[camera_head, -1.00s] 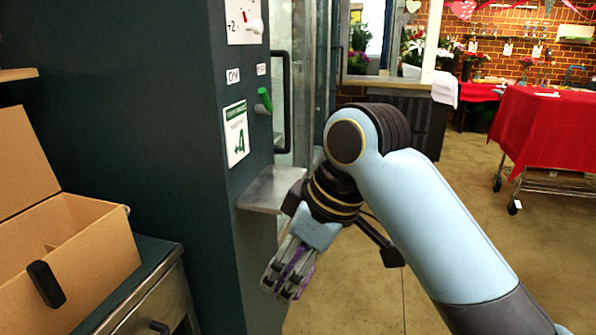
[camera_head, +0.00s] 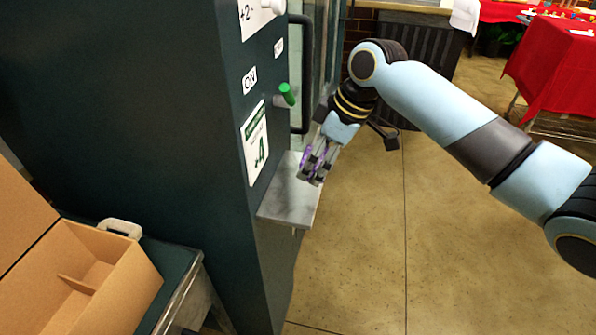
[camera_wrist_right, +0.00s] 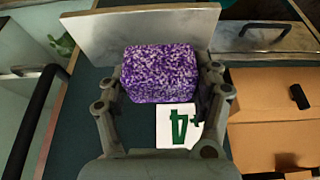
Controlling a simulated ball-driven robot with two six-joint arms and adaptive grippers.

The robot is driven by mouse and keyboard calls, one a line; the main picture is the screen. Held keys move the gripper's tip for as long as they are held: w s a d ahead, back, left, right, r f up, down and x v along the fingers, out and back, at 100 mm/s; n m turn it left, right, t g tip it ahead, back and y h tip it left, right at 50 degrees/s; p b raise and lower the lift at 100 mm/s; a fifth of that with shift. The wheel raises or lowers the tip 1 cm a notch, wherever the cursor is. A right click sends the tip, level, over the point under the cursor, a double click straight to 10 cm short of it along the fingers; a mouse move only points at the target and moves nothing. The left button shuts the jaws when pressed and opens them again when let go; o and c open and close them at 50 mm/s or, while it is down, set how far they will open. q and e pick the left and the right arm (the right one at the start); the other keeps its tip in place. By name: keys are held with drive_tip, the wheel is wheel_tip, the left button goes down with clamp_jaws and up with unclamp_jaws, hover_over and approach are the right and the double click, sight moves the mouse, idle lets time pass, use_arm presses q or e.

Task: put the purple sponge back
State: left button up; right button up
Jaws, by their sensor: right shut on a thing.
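The speckled purple sponge (camera_wrist_right: 160,74) is held between the two fingers of my right gripper (camera_head: 316,174). In the head view only small purple parts (camera_head: 307,156) show between the fingers. In the right wrist view the ledge (camera_wrist_right: 150,24) lies just beyond the sponge. I cannot tell whether the sponge touches it. My left gripper is not in view.
A green-handled lever (camera_head: 287,94) and a sign (camera_head: 256,143) are on the cabinet wall above the ledge. A black door handle (camera_head: 303,70) is behind. An open cardboard box (camera_head: 130,285) stands at lower left. Open floor lies to the right.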

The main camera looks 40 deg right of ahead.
sight(294, 186)
drive_tip(key=w, duration=0.1)
drive_tip(key=w+f, duration=0.1)
drive_tip(key=w+a+f, duration=0.1)
drive_tip(key=shift+w, duration=0.2)
drive_tip(key=shift+w+f, duration=0.2)
drive_tip(key=shift+w, duration=0.1)
drive_tip(key=shift+f, duration=0.25)
wheel_tip(294, 186, down, 3)
drive_tip(key=shift+a+f+p, duration=0.1)
drive_tip(key=shift+f+p, duration=0.05)
drive_tip(key=shift+p, duration=0.15)
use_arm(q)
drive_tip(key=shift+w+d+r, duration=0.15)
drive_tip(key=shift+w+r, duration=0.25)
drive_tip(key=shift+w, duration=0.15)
use_arm(e)
drive_tip(key=shift+f, duration=0.15)
drive_tip(key=o, duration=1.2)
drive_tip(key=shift+f, duration=0.15)
